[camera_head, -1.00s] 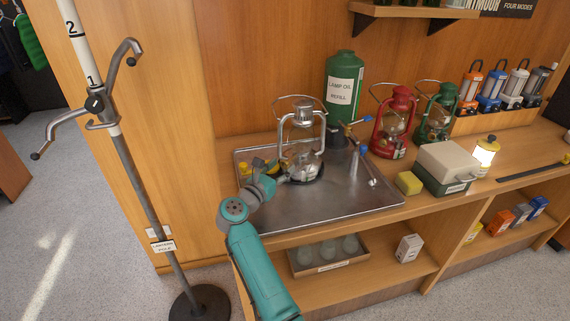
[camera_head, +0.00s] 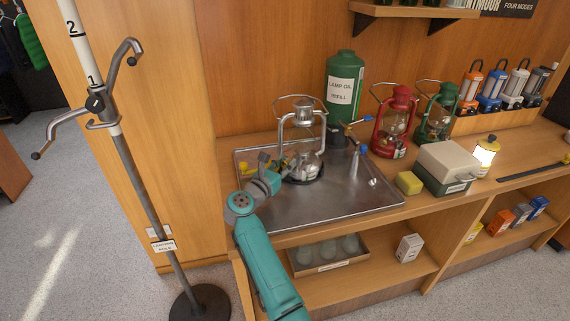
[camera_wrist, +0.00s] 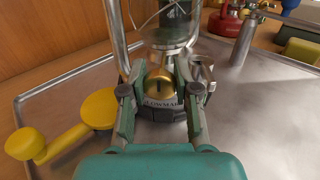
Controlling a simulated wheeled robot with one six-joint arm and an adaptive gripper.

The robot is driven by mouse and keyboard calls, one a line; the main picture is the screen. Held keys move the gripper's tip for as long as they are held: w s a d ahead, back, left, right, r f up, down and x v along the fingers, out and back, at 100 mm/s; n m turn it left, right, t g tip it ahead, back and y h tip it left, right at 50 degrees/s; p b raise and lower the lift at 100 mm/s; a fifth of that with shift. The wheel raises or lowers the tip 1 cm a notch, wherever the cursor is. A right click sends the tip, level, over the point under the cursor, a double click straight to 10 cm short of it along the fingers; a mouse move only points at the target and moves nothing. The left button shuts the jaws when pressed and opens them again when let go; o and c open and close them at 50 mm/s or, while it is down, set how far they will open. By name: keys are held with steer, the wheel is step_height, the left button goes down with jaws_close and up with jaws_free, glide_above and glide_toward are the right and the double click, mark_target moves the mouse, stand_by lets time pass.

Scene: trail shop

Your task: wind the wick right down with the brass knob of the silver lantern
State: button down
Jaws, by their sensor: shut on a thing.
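The silver lantern (camera_head: 302,141) stands upright on the metal tray (camera_head: 335,204), its wire handle raised. In the wrist view its lower body and tube frame (camera_wrist: 118,38) fill the upper middle. The brass knob (camera_wrist: 161,84) sits low on the lantern's front, above a partly covered name label (camera_wrist: 162,103). My gripper (camera_wrist: 161,88) is at the knob, a finger on each side, shut on it. In the head view my gripper (camera_head: 280,168) meets the lantern's lower left side, and the knob is hidden. The wick cannot be made out.
A green lamp oil can (camera_head: 344,92), a red lantern (camera_head: 393,122) and a green lantern (camera_head: 438,113) stand behind and right. A yellow sponge (camera_head: 409,183) lies beside the tray. The tray's front is clear.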

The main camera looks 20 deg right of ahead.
stand_by(0.3)
steer(key=c, duration=0.8)
jaws_free()
steer(key=shift+c, duration=0.2)
steer(key=v, duration=1.2)
steer(key=shift+w+a, duration=0.1)
